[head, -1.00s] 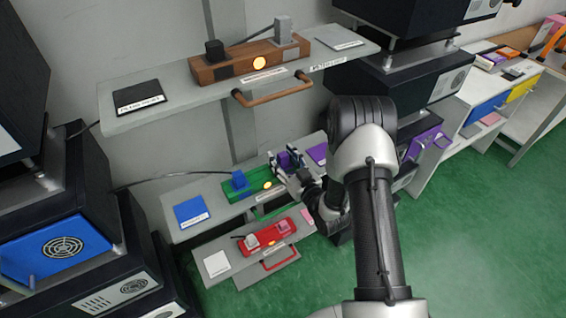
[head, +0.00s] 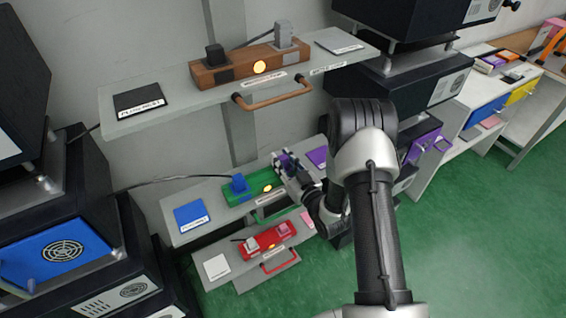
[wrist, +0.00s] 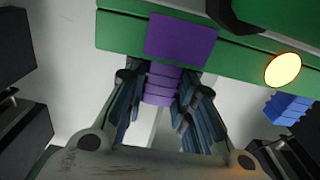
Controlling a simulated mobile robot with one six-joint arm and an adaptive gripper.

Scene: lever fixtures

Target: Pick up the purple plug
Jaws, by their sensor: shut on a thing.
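The purple plug (wrist: 160,88) has a ribbed grip and sits between the fingers of my gripper (wrist: 158,78) in the wrist view. My gripper is shut on it. A purple square patch (wrist: 180,38) on the green fixture (wrist: 118,32) lies just beyond the plug. I cannot tell whether the plug is still seated in the fixture. In the head view my gripper (head: 287,165) is at the right end of the green fixture (head: 262,180), and its fingers mostly hide the plug. A blue plug (head: 239,184) stands at the fixture's left end.
A blue pad (head: 191,215) and a purple pad (head: 317,157) lie on the same shelf. A red fixture (head: 266,243) is on the lower shelf. A brown fixture (head: 240,66) with a handle (head: 275,99) is on the shelf above. Dark cabinets stand on both sides.

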